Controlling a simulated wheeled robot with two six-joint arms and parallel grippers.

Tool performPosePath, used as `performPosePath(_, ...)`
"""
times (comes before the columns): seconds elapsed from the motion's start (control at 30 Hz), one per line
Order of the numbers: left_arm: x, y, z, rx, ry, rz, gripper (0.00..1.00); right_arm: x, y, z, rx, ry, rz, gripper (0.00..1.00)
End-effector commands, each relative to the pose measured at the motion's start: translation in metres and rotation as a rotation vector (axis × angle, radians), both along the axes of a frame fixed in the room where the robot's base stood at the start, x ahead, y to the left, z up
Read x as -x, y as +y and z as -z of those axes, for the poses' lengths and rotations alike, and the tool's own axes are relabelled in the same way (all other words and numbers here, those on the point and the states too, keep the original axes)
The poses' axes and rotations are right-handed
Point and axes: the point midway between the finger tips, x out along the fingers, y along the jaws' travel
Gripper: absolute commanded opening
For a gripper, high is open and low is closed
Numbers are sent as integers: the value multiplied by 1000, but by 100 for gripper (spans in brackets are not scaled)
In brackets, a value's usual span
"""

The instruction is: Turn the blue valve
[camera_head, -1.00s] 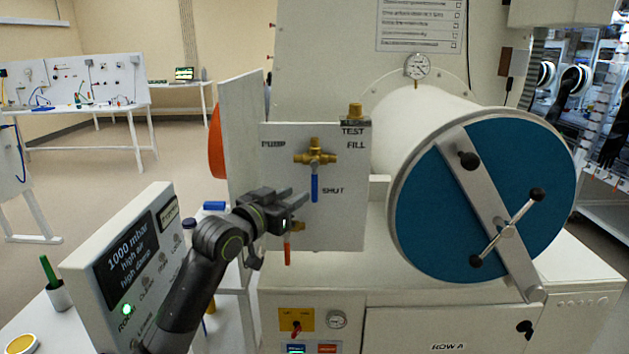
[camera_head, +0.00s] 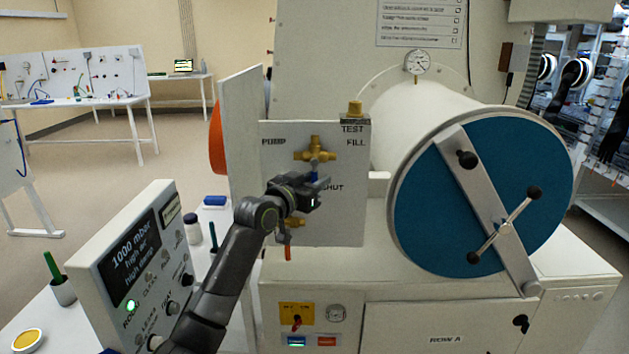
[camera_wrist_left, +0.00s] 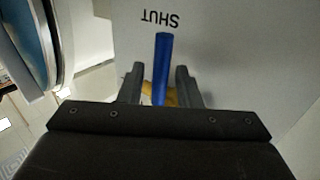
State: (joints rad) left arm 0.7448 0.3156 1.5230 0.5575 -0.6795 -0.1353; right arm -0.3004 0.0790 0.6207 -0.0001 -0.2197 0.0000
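The blue valve has a brass body (camera_head: 315,152) on a white upright panel, with PUMP at its left, FILL at its right and SHUT below. Its blue handle points down toward SHUT and is mostly hidden behind my left gripper (camera_head: 318,190) in the head view. In the left wrist view the blue handle (camera_wrist_left: 162,68) stands between the two fingers of my left gripper (camera_wrist_left: 160,78). The fingers are open, with a gap on each side of the handle. My right gripper is in no view.
A second brass valve with a red handle (camera_head: 288,252) sits just below my left gripper. A round blue chamber door (camera_head: 420,205) with a metal bar is at the right. A control box with a display (camera_head: 135,250) stands at the lower left, near my left arm.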

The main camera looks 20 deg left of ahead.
Motion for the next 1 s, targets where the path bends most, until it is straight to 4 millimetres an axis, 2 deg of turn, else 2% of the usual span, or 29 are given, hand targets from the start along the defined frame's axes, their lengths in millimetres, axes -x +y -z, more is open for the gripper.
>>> performPosePath(0.03, 0, 0, 0, 0, 0, 0, 30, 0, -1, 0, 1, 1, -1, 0)
performPosePath(0.27, 0, 0, 0, 0, 0, 0, 0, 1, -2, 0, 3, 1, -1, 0)
performPosePath(0.67, 0, 1, -1, -13, 4, 0, 0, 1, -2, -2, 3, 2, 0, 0)
performPosePath(1.0, 3, 8, -5, -177, 52, 0, 0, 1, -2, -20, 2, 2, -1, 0)
